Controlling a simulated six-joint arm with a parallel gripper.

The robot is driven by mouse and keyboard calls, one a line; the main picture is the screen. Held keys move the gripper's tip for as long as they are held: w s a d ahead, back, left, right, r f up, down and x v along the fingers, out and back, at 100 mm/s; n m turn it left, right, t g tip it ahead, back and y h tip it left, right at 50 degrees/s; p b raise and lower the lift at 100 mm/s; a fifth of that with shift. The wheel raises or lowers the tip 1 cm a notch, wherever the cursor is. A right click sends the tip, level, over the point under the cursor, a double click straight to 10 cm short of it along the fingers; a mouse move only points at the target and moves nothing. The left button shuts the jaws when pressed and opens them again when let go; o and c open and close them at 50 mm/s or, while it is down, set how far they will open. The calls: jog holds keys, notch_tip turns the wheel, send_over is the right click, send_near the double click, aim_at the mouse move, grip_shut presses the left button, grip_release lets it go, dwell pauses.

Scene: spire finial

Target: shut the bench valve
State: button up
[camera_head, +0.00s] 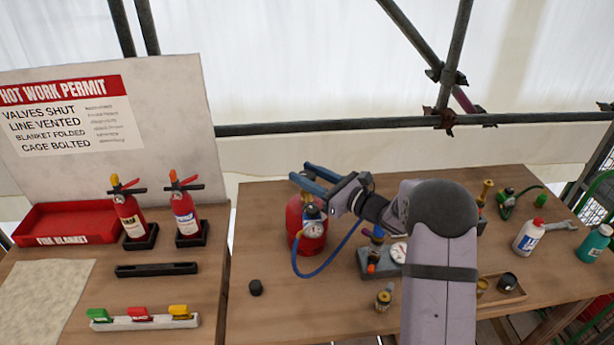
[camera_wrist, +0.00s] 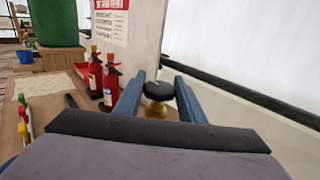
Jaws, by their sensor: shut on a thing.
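A red gas cylinder (camera_head: 294,215) stands on the wooden bench, with a round gauge (camera_head: 313,229) and a blue hose (camera_head: 335,255) on its front. In the wrist view a black valve knob (camera_wrist: 159,91) sits on a brass stem (camera_wrist: 157,110). My gripper (camera_head: 300,171) reaches in from the right over the cylinder's top. Its blue fingers (camera_wrist: 159,78) stand on either side of the knob and are shut on it. In the head view the fingers hide the knob. I cannot tell how far the knob is turned.
A grey block with fittings (camera_head: 385,262) stands right of the cylinder, under my arm. A small black cap (camera_head: 255,287) lies in front. Two red extinguishers (camera_head: 185,213) and a red tray (camera_head: 66,223) are on the left table. Bottles (camera_head: 529,237) stand at the right.

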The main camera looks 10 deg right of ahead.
aim_at(314, 178)
jog(key=o, duration=1)
jog(key=shift+o, duration=0.2)
jog(key=b+v, duration=0.2)
jog(key=v, duration=0.3)
jog(key=shift+s+d, duration=0.2)
jog(key=shift+d, duration=0.05)
jog(key=shift+b+v, duration=0.4)
jog(key=shift+v, duration=0.45)
jog(key=shift+r, duration=0.1)
